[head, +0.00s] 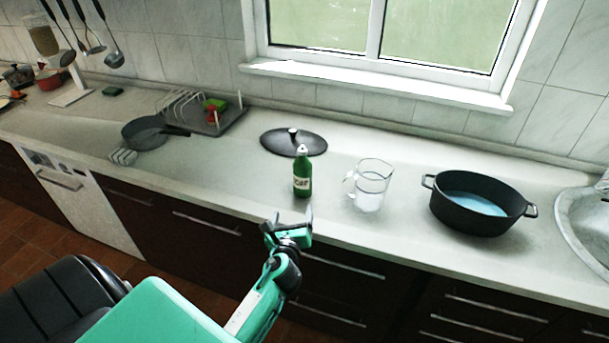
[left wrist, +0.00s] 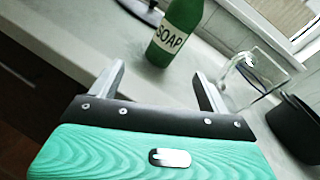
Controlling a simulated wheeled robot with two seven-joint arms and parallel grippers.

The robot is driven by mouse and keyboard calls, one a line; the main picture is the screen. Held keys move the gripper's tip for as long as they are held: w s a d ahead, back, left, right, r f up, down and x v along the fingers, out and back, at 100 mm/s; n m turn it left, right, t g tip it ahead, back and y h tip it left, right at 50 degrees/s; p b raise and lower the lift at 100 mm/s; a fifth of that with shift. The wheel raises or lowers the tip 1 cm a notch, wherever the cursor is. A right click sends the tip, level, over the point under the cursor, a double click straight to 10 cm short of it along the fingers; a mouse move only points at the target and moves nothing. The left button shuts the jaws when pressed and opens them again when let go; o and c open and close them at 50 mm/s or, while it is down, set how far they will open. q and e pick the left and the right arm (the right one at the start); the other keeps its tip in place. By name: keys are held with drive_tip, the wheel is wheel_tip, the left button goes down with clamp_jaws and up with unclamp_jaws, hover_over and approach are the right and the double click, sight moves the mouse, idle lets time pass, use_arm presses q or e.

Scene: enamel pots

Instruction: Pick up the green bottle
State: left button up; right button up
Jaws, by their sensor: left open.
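The green bottle (head: 302,175) stands upright on the counter, with a pale cap and a white label. In the left wrist view the bottle (left wrist: 178,30) shows the word SOAP on its label, and its top is cut off by the frame edge. My left gripper (head: 290,224) is in front of the bottle, near the counter's front edge, apart from it. In the left wrist view its two fingers (left wrist: 160,85) are spread, with nothing between them, and the bottle is beyond them. My right gripper does not show.
A clear measuring jug (head: 370,186) stands right of the bottle. A black lid (head: 293,142) lies behind it. A black pot (head: 478,204) with blue inside is further right, beside the sink (head: 587,221). A grey pan (head: 147,132) and a dish rack (head: 222,123) are left. Counter left of the bottle is clear.

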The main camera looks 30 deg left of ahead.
sight(302, 176)
use_arm(q)
drive_tip(key=w+r+m, duration=0.1)
drive_tip(key=m, duration=0.1)
drive_tip(key=w+r+m+t, duration=0.1)
drive_tip(key=r, duration=0.1)
drive_tip(key=shift+a+r+m+t, duration=0.2)
drive_tip(key=shift+m+t, duration=0.1)
drive_tip(key=shift+m, duration=0.1)
drive_tip(key=p+x, duration=0.1)
drive_tip(key=x, duration=0.6)
drive_tip(key=shift+w+a, duration=0.15)
drive_tip(key=shift+w, duration=0.2)
drive_tip(key=shift+w+a, duration=0.2)
drive_tip(key=shift+w, duration=0.2)
drive_tip(key=shift+w+a, duration=0.1)
drive_tip(key=shift+w, duration=0.15)
drive_tip(key=x, duration=0.4)
drive_tip(key=shift+w+p, duration=0.1)
drive_tip(key=shift+p, duration=0.2)
drive_tip(key=shift+w, duration=0.25)
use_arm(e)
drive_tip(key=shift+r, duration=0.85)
